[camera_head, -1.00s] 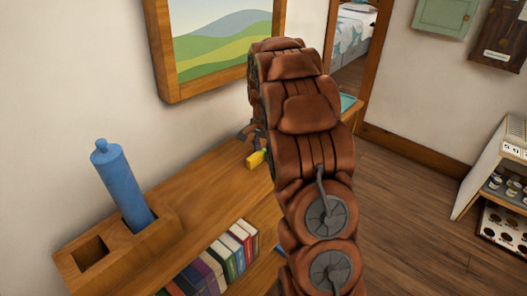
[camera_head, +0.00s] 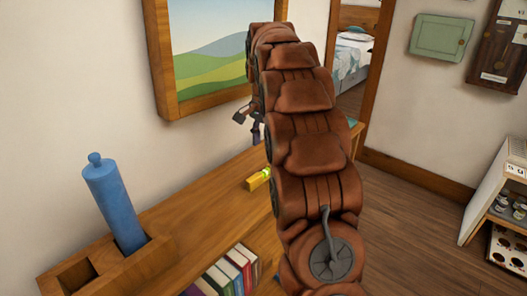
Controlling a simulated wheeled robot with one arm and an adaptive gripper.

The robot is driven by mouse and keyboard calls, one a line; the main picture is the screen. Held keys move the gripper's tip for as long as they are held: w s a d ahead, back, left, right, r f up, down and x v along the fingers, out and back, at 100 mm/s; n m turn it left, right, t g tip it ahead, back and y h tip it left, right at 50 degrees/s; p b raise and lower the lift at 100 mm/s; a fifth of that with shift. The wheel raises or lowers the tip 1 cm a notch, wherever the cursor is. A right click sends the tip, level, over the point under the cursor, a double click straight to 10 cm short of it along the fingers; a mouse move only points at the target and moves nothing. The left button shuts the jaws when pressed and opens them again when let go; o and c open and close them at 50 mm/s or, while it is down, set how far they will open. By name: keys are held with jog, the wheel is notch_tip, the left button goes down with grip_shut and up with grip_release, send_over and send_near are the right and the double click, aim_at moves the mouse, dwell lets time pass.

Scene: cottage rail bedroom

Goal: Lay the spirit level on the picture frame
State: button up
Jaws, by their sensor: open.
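The spirit level (camera_head: 258,180), a small yellow bar with a green vial, lies on top of the wooden bookcase, partly hidden behind my brown arm. The wooden picture frame (camera_head: 190,106) holds a painting of green and blue hills. It hangs on the wall above the bookcase, its right part hidden by my arm. My gripper (camera_head: 247,124) shows only in part, as dark grey fingers left of the arm. It is open, above and apart from the spirit level, near the frame's lower right side.
A blue bottle (camera_head: 115,203) stands in a wooden holder (camera_head: 150,262) at the left of the bookcase top (camera_head: 205,208). Several books (camera_head: 237,270) fill the shelf below. A doorway stands behind, and a white shelf unit (camera_head: 492,195) at the right. The floor between is clear.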

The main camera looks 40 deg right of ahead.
jog(key=shift+r, duration=0.2)
jog(key=shift+a, duration=0.1)
jog(key=s+a+n, duration=0.8)
jog(key=s+a, duration=0.7)
jog(key=a, duration=0.2)
jog(key=s+a+f+n+g, duration=0.1)
jog(key=s+a+f+n, duration=0.2)
jog(key=s, duration=0.7)
jog(key=s+a+f+n, duration=0.4)
jog(key=s+a, duration=0.1)
jog(key=s, duration=0.5)
jog(key=shift+s+f+g, duration=0.15)
jog(key=shift+f+g, duration=0.15)
jog(key=shift+g, duration=0.1)
